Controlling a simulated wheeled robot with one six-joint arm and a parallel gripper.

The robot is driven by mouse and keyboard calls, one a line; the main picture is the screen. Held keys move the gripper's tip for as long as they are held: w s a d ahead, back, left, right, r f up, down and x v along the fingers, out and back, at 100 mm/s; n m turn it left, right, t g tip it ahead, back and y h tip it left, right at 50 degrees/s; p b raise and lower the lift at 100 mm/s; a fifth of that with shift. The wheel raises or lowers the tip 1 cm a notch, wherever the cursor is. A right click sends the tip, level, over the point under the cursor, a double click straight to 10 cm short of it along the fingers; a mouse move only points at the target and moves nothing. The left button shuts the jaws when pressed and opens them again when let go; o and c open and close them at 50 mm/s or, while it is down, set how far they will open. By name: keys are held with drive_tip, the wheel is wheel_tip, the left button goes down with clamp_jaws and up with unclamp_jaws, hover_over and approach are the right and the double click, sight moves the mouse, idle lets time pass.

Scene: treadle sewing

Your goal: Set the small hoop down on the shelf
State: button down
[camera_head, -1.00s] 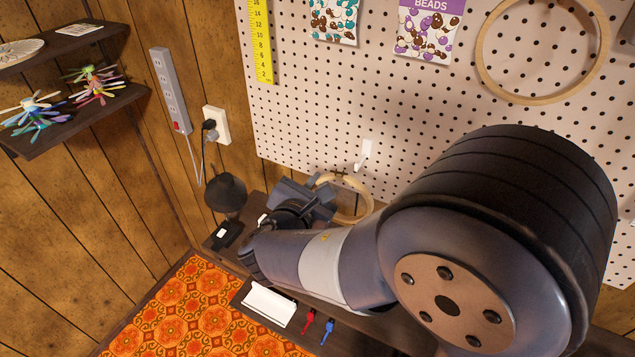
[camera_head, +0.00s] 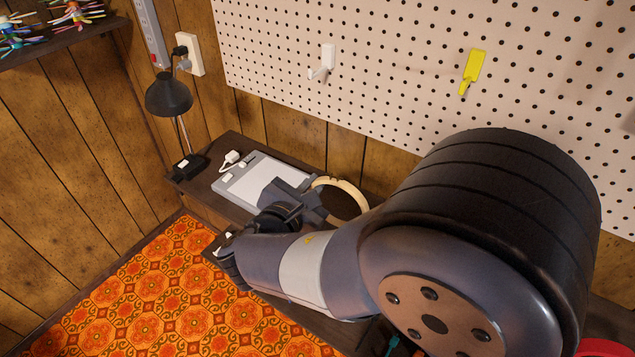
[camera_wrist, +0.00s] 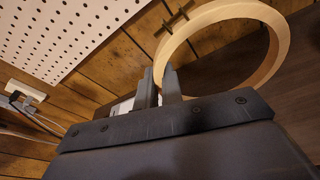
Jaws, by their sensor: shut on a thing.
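The small wooden hoop (camera_head: 353,186) is tilted over the dark wooden shelf (camera_head: 203,191) below the pegboard. In the wrist view, the hoop's pale ring (camera_wrist: 277,45) rises from between the fingers, with its dark screw clasp at the upper left. My gripper (camera_head: 318,203) is shut on the hoop's rim; its fingers (camera_wrist: 159,86) also show in the wrist view. The dark shelf surface (camera_wrist: 297,85) lies behind the ring there. I cannot tell whether the hoop touches the shelf. My arm hides part of the shelf in the head view.
A grey flat device (camera_head: 245,183) and a white plug (camera_head: 230,158) lie on the shelf, left of the hoop. A black lamp (camera_head: 169,95) stands at the left end. A white hook (camera_head: 327,62) and a yellow hook (camera_head: 473,70) are on the pegboard (camera_head: 400,60).

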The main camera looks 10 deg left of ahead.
drive_tip(key=shift+s+d+f, duration=0.1)
drive_tip(key=shift+d+f, duration=0.05)
drive_tip(key=shift+f, duration=0.3)
drive_tip(key=shift+f+b, duration=2.2)
drive_tip(key=shift+f, duration=0.3)
drive_tip(key=shift+f+b, duration=0.35)
drive_tip(key=shift+f, duration=0.05)
drive_tip(key=c, duration=1.5)
unclamp_jaws()
drive_tip(key=p+v, duration=0.1)
drive_tip(key=v, duration=1)
